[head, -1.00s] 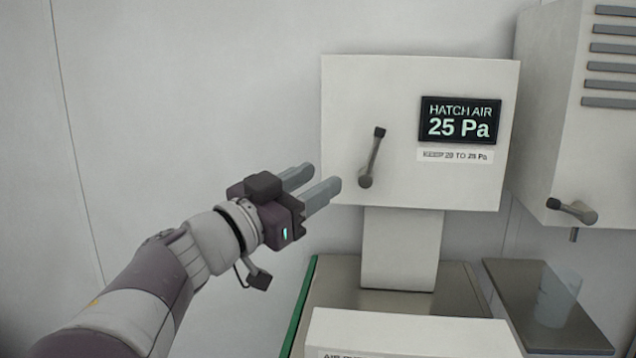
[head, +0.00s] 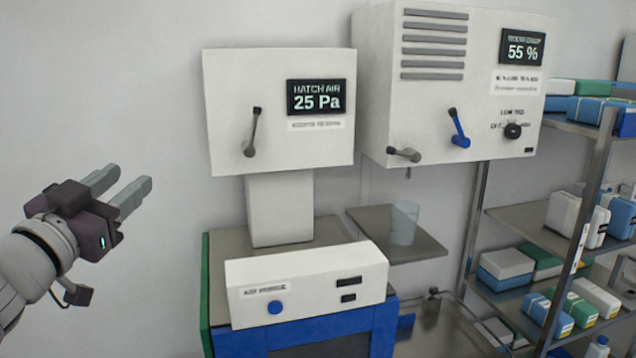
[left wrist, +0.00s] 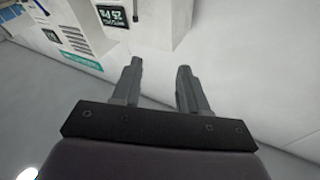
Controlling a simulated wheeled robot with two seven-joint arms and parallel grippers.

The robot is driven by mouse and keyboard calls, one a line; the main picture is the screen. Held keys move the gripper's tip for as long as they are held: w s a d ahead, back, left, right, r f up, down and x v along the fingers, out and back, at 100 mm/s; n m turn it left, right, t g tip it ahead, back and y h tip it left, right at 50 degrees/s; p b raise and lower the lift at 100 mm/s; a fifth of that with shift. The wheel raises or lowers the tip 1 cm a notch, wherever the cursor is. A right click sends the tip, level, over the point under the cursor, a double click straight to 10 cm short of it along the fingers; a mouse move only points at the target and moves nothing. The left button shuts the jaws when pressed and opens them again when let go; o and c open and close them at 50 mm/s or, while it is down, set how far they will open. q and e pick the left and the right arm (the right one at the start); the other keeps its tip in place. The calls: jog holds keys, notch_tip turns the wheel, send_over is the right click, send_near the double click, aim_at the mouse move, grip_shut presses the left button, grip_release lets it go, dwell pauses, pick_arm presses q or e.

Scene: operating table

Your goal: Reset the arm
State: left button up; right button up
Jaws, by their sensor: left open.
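My left gripper (head: 125,188) is at the left of the head view, its two grey fingers apart and nothing between them. It is in free air left of the hatch air box (head: 235,85), touching nothing. That white box reads 25 Pa and has a grey lever (head: 252,132) tilted up to the right. In the left wrist view the open fingers (left wrist: 160,85) point toward the wall, and the 25 Pa display (left wrist: 112,16) shows rotated at the top. My right gripper is not in view.
A white wall unit (head: 385,100) reading 55 % carries a grey lever and a blue lever (head: 458,128). Below are a clear cup (head: 404,222) on a small shelf, a white device (head: 310,283) with a blue button, and a stocked rack (head: 530,230) at right. The left wall is clear.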

pick_arm(q)
jog(key=w+a+f+n+g+y, duration=0.25)
jog(key=a+f+n+y, duration=0.25)
jog(key=a+f+y, duration=0.35)
notch_tip(320, 180, down, 16)
jog(key=s+n+g+b, duration=0.1)
jog(key=s+n+g, duration=0.15)
jog(key=g, duration=0.35)
jog(key=s+d+f+m+g+h+b, duration=0.1)
jog(key=s+d+f+g+h, duration=0.1)
jog(key=s+d+f+g, duration=0.3)
jog(key=s+d+f+m+g+h+b, duration=0.1)
jog(key=s+d+f+g, duration=0.4)
jog(key=d+f, duration=0.6)
notch_tip(320, 180, down, 8)
jog(key=s+h+b, duration=0.1)
jog(key=s, duration=0.1)
jog(key=shift+s+d+r, duration=0.2)
jog(key=shift+s+d, duration=0.2)
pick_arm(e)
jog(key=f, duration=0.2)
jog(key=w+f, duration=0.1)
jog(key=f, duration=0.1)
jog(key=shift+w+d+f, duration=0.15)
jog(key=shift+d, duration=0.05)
